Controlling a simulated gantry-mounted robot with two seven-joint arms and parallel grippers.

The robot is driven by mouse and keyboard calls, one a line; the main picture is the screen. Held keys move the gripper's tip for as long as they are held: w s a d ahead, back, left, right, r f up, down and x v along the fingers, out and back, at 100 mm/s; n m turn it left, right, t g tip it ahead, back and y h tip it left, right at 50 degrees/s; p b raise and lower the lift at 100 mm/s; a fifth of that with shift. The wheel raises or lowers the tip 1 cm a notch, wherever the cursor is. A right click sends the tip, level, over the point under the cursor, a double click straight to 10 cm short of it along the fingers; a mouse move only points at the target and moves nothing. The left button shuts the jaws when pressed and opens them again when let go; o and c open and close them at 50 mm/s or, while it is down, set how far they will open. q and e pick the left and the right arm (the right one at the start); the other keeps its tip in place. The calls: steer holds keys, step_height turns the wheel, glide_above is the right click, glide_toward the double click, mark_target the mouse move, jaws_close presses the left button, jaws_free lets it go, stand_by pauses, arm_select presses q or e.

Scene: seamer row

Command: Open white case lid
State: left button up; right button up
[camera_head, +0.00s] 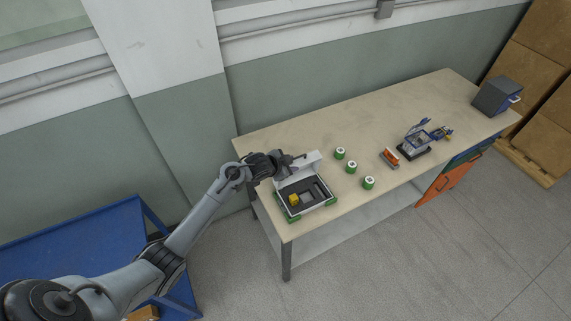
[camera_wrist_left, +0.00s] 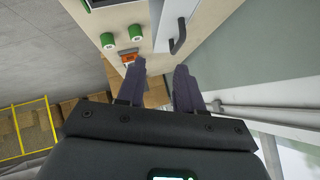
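The white case (camera_head: 318,204) sits on the near left end of the workbench, with green corners and a dark grey inside. Its white lid (camera_head: 305,161) stands raised at the back of the case, so the inside shows. A yellow item (camera_head: 294,199) lies in the left part of the case. My left gripper (camera_head: 298,158) is at the lid's upper left. In the left wrist view its two fingers (camera_wrist_left: 161,78) are apart with nothing between them. The lid (camera_wrist_left: 173,22) and its dark handle (camera_wrist_left: 178,36) show just beyond the fingertips. My right gripper is not in view.
Three green-and-white cylinders (camera_head: 351,167) stand on the workbench (camera_head: 290,136) right of the case. An orange-and-grey item (camera_head: 390,157), a blue-and-grey device (camera_head: 418,141) and a dark box (camera_head: 496,96) lie farther right. A blue table (camera_head: 75,245) stands at left.

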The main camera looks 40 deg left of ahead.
arm_select(q)
steer(key=shift+v, duration=1.65)
